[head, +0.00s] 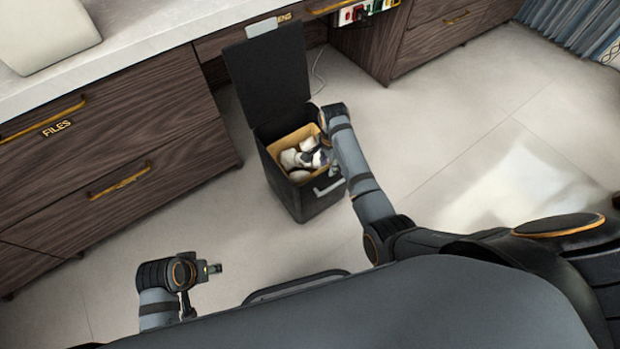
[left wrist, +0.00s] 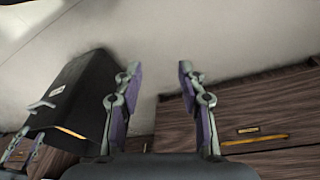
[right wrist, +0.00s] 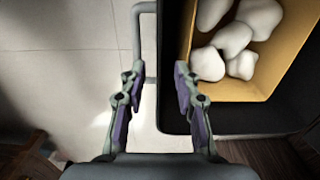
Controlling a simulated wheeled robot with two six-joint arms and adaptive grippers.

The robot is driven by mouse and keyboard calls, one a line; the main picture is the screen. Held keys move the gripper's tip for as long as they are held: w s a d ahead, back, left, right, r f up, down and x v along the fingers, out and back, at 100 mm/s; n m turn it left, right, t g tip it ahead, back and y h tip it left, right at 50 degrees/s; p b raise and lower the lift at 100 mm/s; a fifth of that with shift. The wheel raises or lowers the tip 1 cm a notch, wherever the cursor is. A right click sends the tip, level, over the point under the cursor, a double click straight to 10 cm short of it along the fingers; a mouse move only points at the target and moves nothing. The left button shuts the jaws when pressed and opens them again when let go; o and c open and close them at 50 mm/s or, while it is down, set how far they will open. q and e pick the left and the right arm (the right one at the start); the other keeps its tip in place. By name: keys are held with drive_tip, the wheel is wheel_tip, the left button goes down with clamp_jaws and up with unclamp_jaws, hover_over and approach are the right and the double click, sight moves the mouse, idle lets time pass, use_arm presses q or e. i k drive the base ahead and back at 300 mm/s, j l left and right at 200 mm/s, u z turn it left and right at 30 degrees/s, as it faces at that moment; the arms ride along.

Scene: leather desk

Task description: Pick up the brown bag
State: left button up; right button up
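The brown bag (head: 275,150) lines an open black bin (head: 300,205) and holds several white crumpled pieces (head: 305,158). In the right wrist view the bag (right wrist: 262,87) fills the upper right, its near edge along the bin wall. My right gripper (right wrist: 155,75) is open, one finger by the bin's rim and the other over the bin's metal handle (right wrist: 137,35); I cannot tell its height above the rim. In the head view my right gripper (head: 333,168) is partly hidden at the bin's right side. My left gripper (left wrist: 158,75) is open and empty, away from the bin.
The bin's black lid (head: 265,75) stands upright at the back, near the desk. Dark wooden drawers (head: 110,130) with brass handles are on the left. A cabinet (head: 430,35) is at the back right. Pale floor (head: 470,140) to the right is clear.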

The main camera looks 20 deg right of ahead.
sight(287, 152)
drive_tip(key=i+l+u, duration=0.2)
drive_tip(key=l+u, duration=0.2)
drive_tip(key=l, duration=0.15)
drive_tip(key=i+l+u, duration=0.1)
drive_tip(key=l+u, duration=0.3)
drive_tip(key=l, duration=0.15)
drive_tip(key=l+u, duration=0.4)
drive_tip(key=l, duration=0.2)
